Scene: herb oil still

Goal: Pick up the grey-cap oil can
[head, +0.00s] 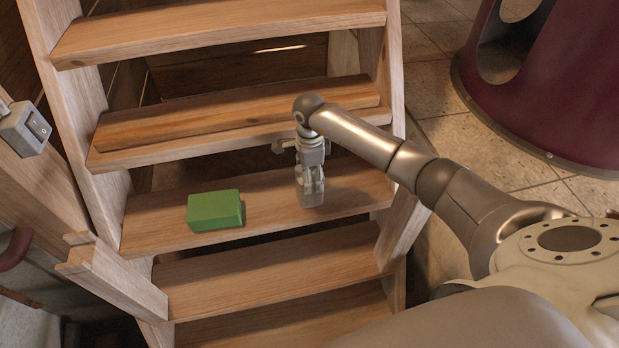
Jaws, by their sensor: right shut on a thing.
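My right gripper (311,187) points down over the right half of a middle wooden step (265,220). It is shut on a small grey thing, mostly hidden by the fingers. I cannot make out a cap or tell for sure that this is the grey-cap oil can. Its lower end is close to the step, and I cannot tell whether it touches. No other oil can shows. My left gripper is out of view.
A green block (214,211) lies on the same step, left of my right gripper. Another step (240,125) is just above and behind the gripper. A grey switch box (25,128) is at far left. A dark red rounded body (570,100) stands on the tiled floor at right.

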